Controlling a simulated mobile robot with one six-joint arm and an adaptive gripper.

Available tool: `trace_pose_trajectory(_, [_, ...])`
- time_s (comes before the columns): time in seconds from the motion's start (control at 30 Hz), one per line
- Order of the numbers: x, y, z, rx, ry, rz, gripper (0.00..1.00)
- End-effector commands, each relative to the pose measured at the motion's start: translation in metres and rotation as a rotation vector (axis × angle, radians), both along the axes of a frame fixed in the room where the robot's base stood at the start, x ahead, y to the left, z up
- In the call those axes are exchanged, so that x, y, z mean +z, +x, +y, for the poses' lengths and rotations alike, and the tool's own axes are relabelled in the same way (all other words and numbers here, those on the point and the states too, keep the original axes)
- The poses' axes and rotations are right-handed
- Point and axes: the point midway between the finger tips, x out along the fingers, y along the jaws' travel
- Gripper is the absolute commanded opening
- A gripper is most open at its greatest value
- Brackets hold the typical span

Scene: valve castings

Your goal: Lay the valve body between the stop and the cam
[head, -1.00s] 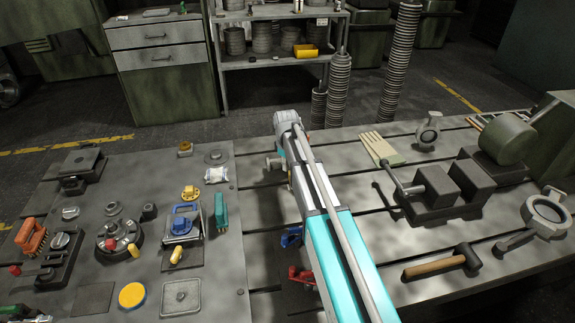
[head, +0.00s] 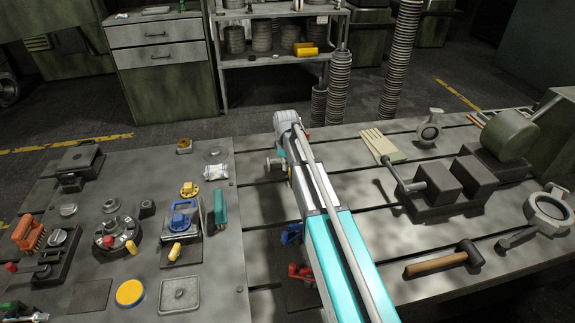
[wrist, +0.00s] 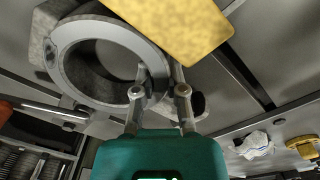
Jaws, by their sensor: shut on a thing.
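In the wrist view my gripper (wrist: 161,80) is shut on a grey ring-shaped casting, which I take as the valve body (wrist: 78,85). One finger seems to be inside its bore and the other outside its wall. In the head view my arm hides most of the gripper, and a small grey part (head: 275,162) shows left of the arm's far end. The stop and the cam cannot be told for sure. A fixture with a blue handle (head: 181,219) and a round fixture with yellow and red parts (head: 113,238) stand on the left plate.
In the wrist view a yellow slab (wrist: 185,22) lies close by the ring. Two more ring castings (head: 430,130) (head: 549,208) lie on the right. A vise (head: 437,185) and a mallet (head: 447,261) are also there. A blue clamp (head: 291,235) and a red clamp (head: 300,272) sit beside my arm.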

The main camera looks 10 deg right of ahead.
Motion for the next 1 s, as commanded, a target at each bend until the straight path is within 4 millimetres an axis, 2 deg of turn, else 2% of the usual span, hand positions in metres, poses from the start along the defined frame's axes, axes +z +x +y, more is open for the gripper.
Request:
trace_pose_trajectory(0.4, [-0.0034,0.0001,-0.0001,0.000,-0.001,-0.001,0.00])
trace_pose_trajectory(0.43, [-0.0031,0.0002,-0.0002,0.000,-0.001,-0.001,0.20])
trace_pose_trajectory(0.63, [-0.0030,0.0001,-0.0002,0.000,-0.001,-0.001,0.56])
trace_pose_trajectory(1.0, [-0.0034,-0.0001,-0.0001,0.000,0.001,0.001,0.56])
